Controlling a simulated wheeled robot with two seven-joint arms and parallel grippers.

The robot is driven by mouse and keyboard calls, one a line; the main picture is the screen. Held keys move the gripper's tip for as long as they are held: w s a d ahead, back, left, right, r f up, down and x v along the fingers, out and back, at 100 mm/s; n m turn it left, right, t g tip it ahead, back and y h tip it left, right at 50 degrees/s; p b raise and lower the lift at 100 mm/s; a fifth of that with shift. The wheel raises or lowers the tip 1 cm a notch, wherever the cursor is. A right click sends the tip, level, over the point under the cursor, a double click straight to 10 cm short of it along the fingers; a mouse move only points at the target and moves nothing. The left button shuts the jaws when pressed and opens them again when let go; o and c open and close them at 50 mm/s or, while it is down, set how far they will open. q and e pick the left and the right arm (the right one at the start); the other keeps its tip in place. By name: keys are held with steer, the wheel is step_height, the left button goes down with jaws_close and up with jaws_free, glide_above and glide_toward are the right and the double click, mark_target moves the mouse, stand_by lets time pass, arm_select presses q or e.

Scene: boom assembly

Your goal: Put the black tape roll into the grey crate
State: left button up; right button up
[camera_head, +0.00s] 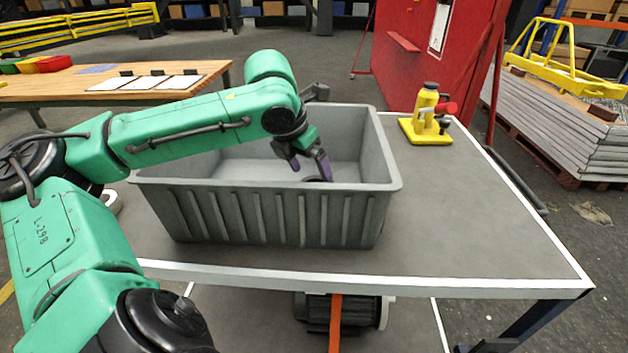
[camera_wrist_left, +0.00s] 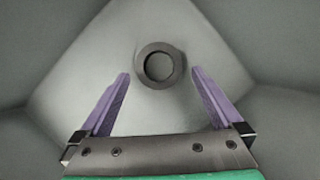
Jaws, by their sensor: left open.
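The grey crate (camera_head: 285,215) stands on the grey table near its left side. The black tape roll (camera_wrist_left: 142,68) lies on the crate floor in the left wrist view. In the head view only a dark sliver of it (camera_head: 314,179) shows beside the finger, and the crate wall hides the rest. My left gripper (camera_head: 310,172) reaches down inside the crate from above. Its purple fingers (camera_wrist_left: 158,85) are open, one to each side of the roll in the picture, with nothing between them. My right gripper is in neither view.
A yellow bottle jack (camera_head: 427,115) with a red part stands at the table's back right corner. The table (camera_head: 470,220) is clear to the right of the crate. A red panel (camera_head: 440,60) stands behind. A wooden bench (camera_head: 70,90) with sheets and coloured bins is at the left.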

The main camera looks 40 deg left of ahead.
arm_select(q)
steer(key=p+v, duration=0.1)
steer(key=v, duration=0.7)
steer(key=shift+s+r, duration=0.1)
